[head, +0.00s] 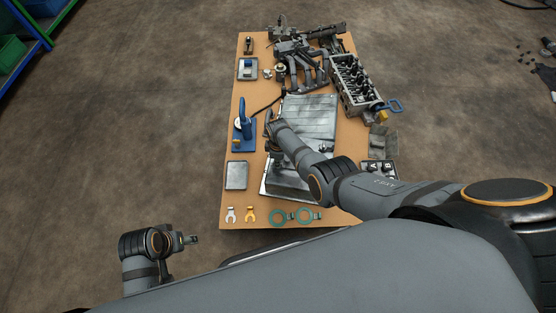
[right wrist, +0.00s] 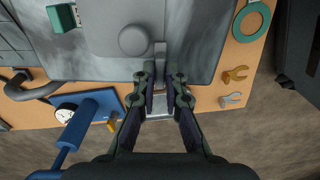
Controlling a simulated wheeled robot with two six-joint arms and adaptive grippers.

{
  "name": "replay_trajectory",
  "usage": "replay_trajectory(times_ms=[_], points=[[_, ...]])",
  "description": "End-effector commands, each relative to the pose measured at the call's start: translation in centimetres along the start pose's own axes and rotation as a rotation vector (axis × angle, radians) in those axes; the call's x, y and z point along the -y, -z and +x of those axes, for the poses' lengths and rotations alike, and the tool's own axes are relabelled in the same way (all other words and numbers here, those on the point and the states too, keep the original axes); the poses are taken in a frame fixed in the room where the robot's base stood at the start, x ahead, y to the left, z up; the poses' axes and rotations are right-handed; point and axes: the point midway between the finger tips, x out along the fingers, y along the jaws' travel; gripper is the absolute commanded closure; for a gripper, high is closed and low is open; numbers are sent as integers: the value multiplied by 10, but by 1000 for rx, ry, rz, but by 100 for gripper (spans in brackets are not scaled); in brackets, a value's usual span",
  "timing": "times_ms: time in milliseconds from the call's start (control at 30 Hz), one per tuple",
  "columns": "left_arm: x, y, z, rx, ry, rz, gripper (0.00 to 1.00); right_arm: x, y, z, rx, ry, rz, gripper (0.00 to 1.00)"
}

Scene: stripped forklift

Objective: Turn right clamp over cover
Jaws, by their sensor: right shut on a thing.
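My right gripper (right wrist: 160,80) is shut on a slim metal piece (right wrist: 160,52), which looks like the clamp. The piece lies beside a round grey knob (right wrist: 133,40) at the edge of a grey plate (right wrist: 105,22), which seems to be the cover. I cannot tell how far the clamp overlaps it. In the head view my right arm crosses the metal housing (head: 293,183) and hides the clamp and the fingertips. A ribbed metal lid-like panel (head: 312,112) shows behind it. My left gripper (head: 188,240) is off the table at the lower left; its jaws are too small to read.
A blue gauge stand (head: 244,132) and a flat grey plate (head: 236,175) stand left of the housing. The engine head (head: 355,85) is at the back right. Open floor lies left of the table.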

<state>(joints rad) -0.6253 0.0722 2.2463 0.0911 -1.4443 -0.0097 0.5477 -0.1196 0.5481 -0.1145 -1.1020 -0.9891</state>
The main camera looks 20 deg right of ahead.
Motion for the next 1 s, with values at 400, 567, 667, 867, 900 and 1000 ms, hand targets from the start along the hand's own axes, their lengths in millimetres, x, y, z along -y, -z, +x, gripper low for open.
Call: replay_trajectory(times_ms=[400,567,667,867,900,1000], points=[[2,-2,-8,31,9,-1,51,0,0,0,-1,0,-354,100],[2,-2,-9,36,11,-2,51,0,0,0,-1,0,-450,100],[3,-2,-10,40,12,-2,51,0,0,0,-1,1,-494,100],[3,-3,-10,45,14,-2,51,0,1,0,-1,0,-550,100],[3,-2,-11,45,14,-2,51,0,1,0,-1,0,-556,100],[3,-2,-11,44,14,-2,51,0,1,0,-1,-1,-567,100]])
